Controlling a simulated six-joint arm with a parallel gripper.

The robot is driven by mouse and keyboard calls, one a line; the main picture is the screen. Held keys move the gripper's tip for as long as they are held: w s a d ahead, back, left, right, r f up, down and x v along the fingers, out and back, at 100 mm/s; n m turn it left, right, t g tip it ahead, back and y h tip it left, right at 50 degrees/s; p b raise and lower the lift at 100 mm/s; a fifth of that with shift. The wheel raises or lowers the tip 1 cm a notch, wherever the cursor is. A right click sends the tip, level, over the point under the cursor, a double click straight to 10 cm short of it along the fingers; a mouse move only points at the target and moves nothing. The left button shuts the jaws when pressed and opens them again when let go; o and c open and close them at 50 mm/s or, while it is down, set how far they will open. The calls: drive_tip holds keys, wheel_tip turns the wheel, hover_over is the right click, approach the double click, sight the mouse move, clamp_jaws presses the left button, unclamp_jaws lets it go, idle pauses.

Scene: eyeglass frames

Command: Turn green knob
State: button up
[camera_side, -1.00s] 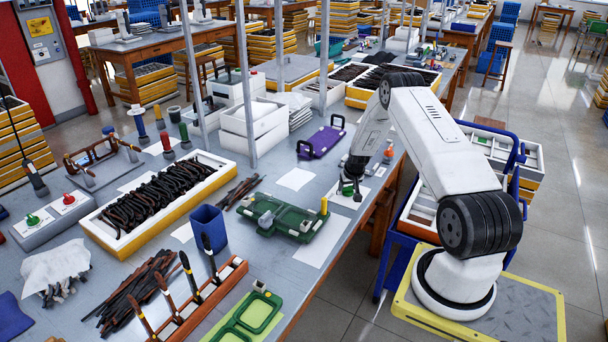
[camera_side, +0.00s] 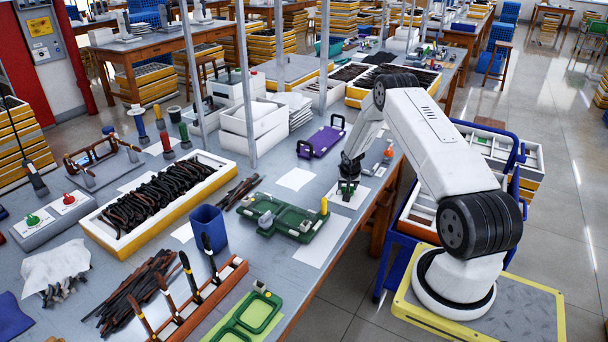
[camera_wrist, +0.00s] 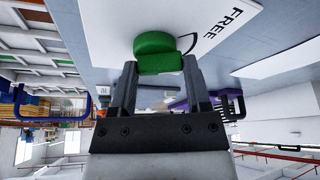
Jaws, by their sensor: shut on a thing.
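The green knob (camera_side: 347,188) stands at a white panel near the right edge of the table in the side view. In the wrist view the green knob (camera_wrist: 158,52) is round with a raised grip bar, beside a white panel marked "FREE". My gripper (camera_side: 348,180) points down over it in the side view. In the wrist view, my gripper (camera_wrist: 157,68) has its two dark fingers against the two sides of the grip bar, shut on it. The fingers hide part of the knob's lower side.
A green fixture (camera_side: 285,216) lies left of my gripper. A purple tray (camera_side: 321,141) lies behind it. A grey box (camera_side: 50,222) with a green and a red knob stands at far left. A white sheet (camera_side: 296,179) lies flat between.

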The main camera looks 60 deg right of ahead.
drive_tip(key=shift+w+m+g, duration=0.1)
drive_tip(key=shift+m+g, duration=0.2)
drive_tip(key=shift+m, duration=0.5)
drive_tip(key=m+g, duration=0.1)
drive_tip(key=m, duration=0.1)
drive_tip(key=m+g, duration=0.1)
drive_tip(key=m, duration=0.2)
drive_tip(key=shift+w+h, duration=0.2)
drive_tip(key=shift+h, duration=0.1)
drive_tip(key=m, duration=0.2)
drive_tip(key=m+g, duration=0.1)
drive_tip(key=m, duration=0.1)
drive_tip(key=shift+w+d, duration=0.1)
drive_tip(key=shift+d, duration=0.1)
drive_tip(key=shift+d+m+g+y, duration=0.1)
drive_tip(key=shift+m+g+y, duration=0.65)
drive_tip(key=shift+m, duration=1.15)
drive_tip(key=o, duration=1.3)
drive_tip(key=shift+r, duration=0.15)
